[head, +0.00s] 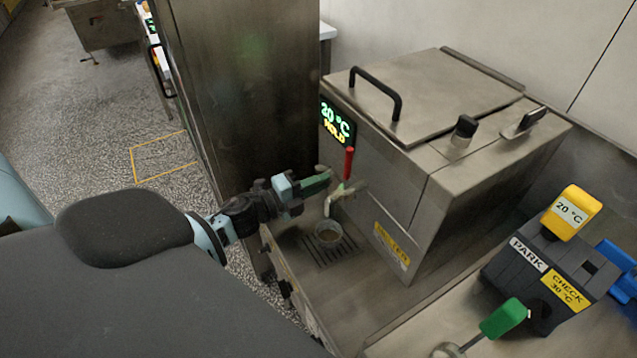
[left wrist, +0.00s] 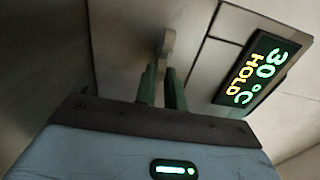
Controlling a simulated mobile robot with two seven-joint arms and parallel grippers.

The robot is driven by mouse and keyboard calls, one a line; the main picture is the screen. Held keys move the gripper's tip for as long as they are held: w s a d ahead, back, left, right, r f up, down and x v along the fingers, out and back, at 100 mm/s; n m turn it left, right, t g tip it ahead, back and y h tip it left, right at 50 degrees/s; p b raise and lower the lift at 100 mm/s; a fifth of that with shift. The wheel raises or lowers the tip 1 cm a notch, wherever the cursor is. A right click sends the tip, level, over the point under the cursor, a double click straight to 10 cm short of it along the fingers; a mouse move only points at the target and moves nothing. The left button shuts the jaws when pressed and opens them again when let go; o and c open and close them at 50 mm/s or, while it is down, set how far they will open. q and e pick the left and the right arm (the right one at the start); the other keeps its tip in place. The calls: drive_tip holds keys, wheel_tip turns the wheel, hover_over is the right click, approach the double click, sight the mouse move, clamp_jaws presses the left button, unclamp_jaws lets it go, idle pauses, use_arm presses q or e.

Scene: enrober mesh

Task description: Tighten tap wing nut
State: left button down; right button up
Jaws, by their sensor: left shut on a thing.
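The tap (head: 337,199) sticks out of the front of the steel melter (head: 430,200), with a red lever (head: 348,162) above its spout. My left gripper (head: 328,181) reaches in from the left at the tap, its green fingers close together. In the left wrist view the fingers (left wrist: 162,85) are shut on a small pale metal piece (left wrist: 167,45), which I take to be the tap wing nut. The fingers hide most of it, so I cannot tell its angle. My right gripper is not in view.
The display (left wrist: 256,70) reads 30 °C HOLD in the left wrist view. A steel column (head: 245,90) rises behind my gripper. A dark rack (head: 540,270) holds colored tools at right.

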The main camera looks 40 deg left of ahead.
use_arm(q)
drive_tip(key=shift+s+d+f, duration=0.1)
drive_tip(key=shift+f, duration=0.15)
drive_tip(key=c, duration=1.6)
unclamp_jaws()
drive_tip(key=shift+o, duration=0.6)
drive_tip(key=shift+r, duration=0.15)
drive_tip(key=v, duration=0.7)
drive_tip(key=shift+b, duration=0.3)
drive_tip(key=shift+s, duration=0.35)
